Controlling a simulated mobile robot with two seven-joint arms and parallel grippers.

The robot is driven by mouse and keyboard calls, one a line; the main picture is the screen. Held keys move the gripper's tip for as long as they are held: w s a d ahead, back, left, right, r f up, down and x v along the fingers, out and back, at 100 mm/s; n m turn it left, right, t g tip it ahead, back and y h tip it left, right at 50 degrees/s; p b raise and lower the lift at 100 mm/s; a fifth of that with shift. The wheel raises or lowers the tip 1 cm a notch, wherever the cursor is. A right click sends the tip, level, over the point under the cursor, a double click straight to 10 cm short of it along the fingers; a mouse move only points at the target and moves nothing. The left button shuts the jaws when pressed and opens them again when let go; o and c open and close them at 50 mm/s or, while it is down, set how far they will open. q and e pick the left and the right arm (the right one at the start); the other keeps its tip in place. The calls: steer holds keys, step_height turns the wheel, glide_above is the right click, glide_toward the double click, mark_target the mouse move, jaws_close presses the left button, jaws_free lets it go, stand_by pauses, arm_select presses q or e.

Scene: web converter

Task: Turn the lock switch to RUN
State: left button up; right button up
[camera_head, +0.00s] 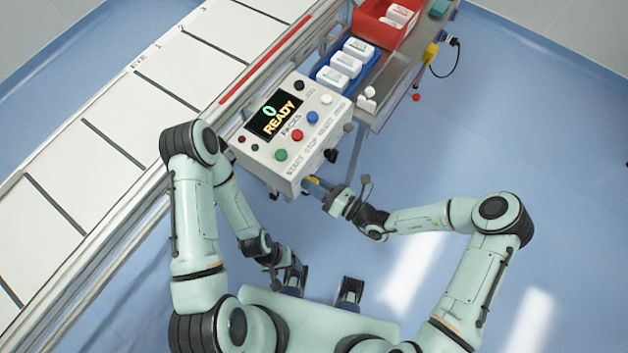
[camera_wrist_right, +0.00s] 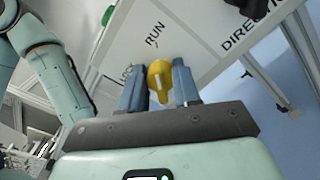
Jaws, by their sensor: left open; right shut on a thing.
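The lock switch is a yellow knob (camera_wrist_right: 159,80) with a white line, on the side panel of the control box (camera_head: 268,165). A RUN label (camera_wrist_right: 154,34) is printed above it in the wrist view. The white line runs roughly up and down there, on the RUN side. My left gripper (camera_head: 292,280) is open and low, near my body, away from the switch.
The box's display (camera_head: 275,115) reads 0 READY above several coloured buttons. A black knob (camera_head: 331,156) stands out near my right gripper. A conveyor (camera_head: 100,150) runs along the left. A blue tray (camera_head: 345,65) and red bin (camera_head: 385,22) are behind. Floor at right is clear.

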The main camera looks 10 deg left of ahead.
steer(key=shift+m, duration=0.4)
steer(key=o, duration=1)
steer(key=shift+o, duration=0.2)
steer(key=shift+d, duration=0.1)
steer(key=v, duration=1.3)
steer(key=shift+d, duration=0.15)
